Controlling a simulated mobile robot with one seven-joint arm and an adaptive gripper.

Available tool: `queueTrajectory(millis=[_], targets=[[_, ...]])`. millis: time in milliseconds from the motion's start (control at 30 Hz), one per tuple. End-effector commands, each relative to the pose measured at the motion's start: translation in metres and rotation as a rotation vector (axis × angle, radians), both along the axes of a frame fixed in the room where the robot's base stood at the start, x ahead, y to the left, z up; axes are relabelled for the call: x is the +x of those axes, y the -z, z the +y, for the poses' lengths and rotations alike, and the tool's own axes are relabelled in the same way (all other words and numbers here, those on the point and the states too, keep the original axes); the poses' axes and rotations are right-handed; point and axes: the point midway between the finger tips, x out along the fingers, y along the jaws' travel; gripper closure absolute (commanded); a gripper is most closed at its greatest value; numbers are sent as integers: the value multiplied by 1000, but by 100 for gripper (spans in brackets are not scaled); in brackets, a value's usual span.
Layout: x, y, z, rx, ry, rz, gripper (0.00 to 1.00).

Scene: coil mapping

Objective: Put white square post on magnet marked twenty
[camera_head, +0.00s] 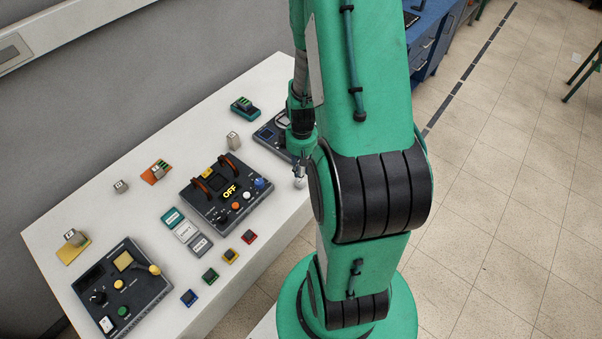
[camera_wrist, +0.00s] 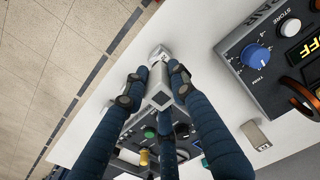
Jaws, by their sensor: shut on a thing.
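My gripper (camera_wrist: 155,88) is shut on a pale square post (camera_wrist: 160,98), with fingers on both sides of it. In the head view my gripper (camera_head: 301,165) is at the table's right edge, with a small pale piece (camera_head: 299,183) at its tip. A grey-white rounded piece (camera_wrist: 160,54) shows beyond the post; I cannot tell whether it is part of it. A marked grey block (camera_wrist: 256,135) shows in the wrist view. I cannot read twenty on any block.
The OFF panel (camera_head: 228,205) with orange handles stands mid-table. Another panel (camera_head: 123,290) is at the front left; a dark device (camera_head: 268,134) is behind my arm. Blocks sit on orange (camera_head: 148,177), yellow (camera_head: 68,255) and teal (camera_head: 240,110) plates. Colored buttons line the front.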

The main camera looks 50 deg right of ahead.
Motion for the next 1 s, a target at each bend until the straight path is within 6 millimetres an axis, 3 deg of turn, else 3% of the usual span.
queueTrajectory(millis=[367, 733, 1000], targets=[[1, 1, -1, 0, 0, 0, 100], [1, 33, 0, 1, 0, 2, 100], [1, 35, -1, 0, 0, 0, 100]])
